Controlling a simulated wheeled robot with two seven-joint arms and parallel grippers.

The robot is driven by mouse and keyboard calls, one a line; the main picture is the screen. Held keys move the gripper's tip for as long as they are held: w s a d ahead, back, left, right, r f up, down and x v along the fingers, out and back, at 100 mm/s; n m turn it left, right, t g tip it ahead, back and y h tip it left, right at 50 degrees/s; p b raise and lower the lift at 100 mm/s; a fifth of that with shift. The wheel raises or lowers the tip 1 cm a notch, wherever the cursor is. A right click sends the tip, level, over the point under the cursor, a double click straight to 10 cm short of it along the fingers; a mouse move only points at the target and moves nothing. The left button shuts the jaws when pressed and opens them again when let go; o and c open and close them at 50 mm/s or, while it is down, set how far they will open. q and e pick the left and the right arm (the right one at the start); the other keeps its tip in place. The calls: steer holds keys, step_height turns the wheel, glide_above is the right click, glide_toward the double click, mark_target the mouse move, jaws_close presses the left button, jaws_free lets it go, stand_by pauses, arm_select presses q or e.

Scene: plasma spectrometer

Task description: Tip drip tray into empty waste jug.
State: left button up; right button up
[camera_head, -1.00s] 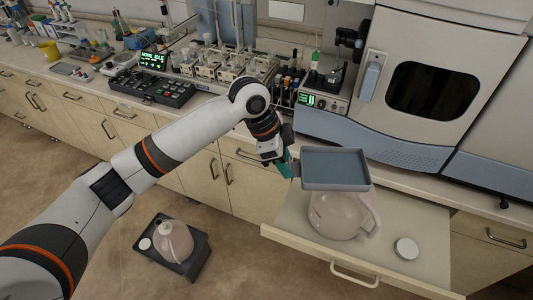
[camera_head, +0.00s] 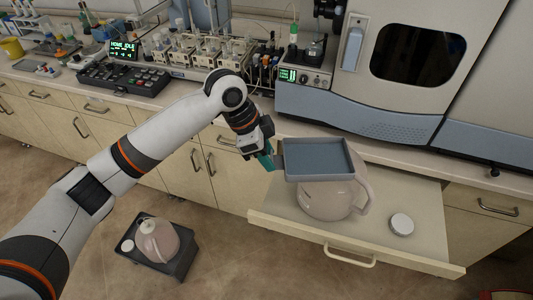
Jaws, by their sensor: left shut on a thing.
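My left gripper (camera_head: 268,160) is shut on the left end of the drip tray (camera_head: 318,160), a shallow grey rectangular tray with a darker floor. The tray is held about level above a pale, translucent jug (camera_head: 330,198) with a side handle. The tray hides the jug's mouth and top. The jug stands on a pulled-out shelf (camera_head: 285,213). A round white cap (camera_head: 401,224) lies on the shelf to the jug's right. A second jug (camera_head: 158,241), pinkish with a white cap, sits in a dark floor tray at lower left. My right gripper is out of view.
The dark floor tray (camera_head: 182,262) also holds a small white cap (camera_head: 127,245). The bench (camera_head: 400,157) behind carries the large spectrometer (camera_head: 400,60), a vial rack and a control box (camera_head: 120,78). The shelf has a front handle (camera_head: 348,258).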

arm_select(q)
steer(key=w+d+r+g+y+p, duration=0.2)
steer(key=r+y+p, duration=0.3)
steer(key=r+p, duration=0.5)
steer(key=shift+w+d+r+n+g+p, duration=0.2)
steer(key=shift+d+n+g+p, duration=0.1)
steer(key=shift+d+g+p, duration=0.5)
steer(key=shift+a, duration=0.15)
stand_by(4.4)
